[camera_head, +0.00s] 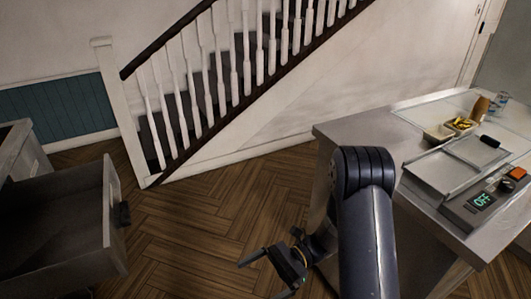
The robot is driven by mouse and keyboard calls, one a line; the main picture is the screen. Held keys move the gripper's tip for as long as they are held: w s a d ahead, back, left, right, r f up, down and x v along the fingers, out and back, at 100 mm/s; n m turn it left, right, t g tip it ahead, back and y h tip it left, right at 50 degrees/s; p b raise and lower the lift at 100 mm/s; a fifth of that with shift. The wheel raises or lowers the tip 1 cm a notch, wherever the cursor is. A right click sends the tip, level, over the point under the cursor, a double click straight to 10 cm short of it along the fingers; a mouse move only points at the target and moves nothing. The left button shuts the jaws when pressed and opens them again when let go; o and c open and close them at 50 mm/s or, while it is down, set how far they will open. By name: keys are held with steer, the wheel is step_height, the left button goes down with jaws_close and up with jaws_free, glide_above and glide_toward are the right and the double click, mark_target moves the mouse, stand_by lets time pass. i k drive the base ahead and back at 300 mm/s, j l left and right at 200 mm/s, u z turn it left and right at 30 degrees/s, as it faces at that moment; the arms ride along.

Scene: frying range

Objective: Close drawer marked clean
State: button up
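A grey drawer (58,222) at the left edge is pulled open from a grey cabinet (18,150). Its light front panel (112,215) faces right and carries a small black handle (122,214). No "clean" mark can be read on it from here. My gripper (258,281) is low in the middle foreground, pointing left with its two dark fingers spread apart. Nothing shows between the fingers. It is clearly to the right of the drawer front, with bare floor between them in the picture.
A metal counter (350,128) on the right bears a fryer unit (455,165) with a lit "OFF" display (482,200), a tray of yellow food (460,124) and small containers (498,102). A white-railed staircase (235,75) stands behind. The wooden floor (200,210) between is clear.

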mark_target(62, 231)
steer(key=u, duration=2.15)
steer(key=i+j, duration=0.1)
steer(key=j, duration=0.15)
steer(key=k+l, duration=0.25)
steer(key=i+l, duration=0.2)
